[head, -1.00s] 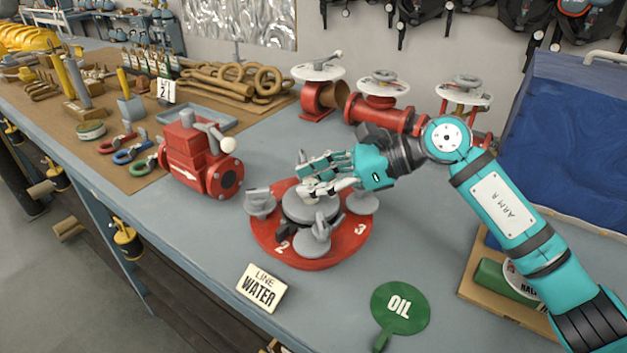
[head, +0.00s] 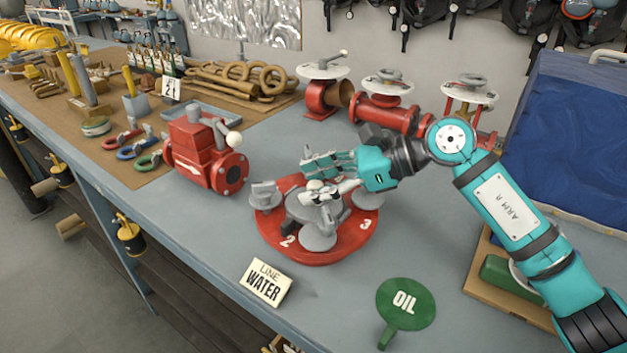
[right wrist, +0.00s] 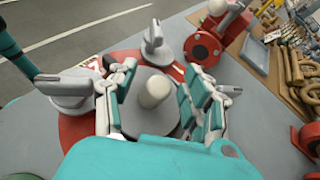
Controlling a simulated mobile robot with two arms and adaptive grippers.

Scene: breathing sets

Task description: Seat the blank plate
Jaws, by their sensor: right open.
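A round red stand (head: 345,246) with the numbers 2 and 3 sits on the bench in the head view. Several grey plates with upright handles stand around its rim, one at the left (head: 264,196) and one at the front (head: 318,238). A grey disc (right wrist: 146,118) with a pale knob (right wrist: 154,92) lies at its middle; I cannot tell which piece is the blank plate. My right gripper (head: 318,178) is over the middle of the stand. In the right wrist view its open fingers (right wrist: 157,88) are on either side of the knob, with visible gaps. My left gripper is out of view.
A red valve block (head: 200,160) stands left of the stand. Red pipe valves (head: 385,113) stand behind. A "LINE WATER" sign (head: 265,282) and a green "OIL" tag (head: 406,303) are in front. The bench between stand and valve block is clear.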

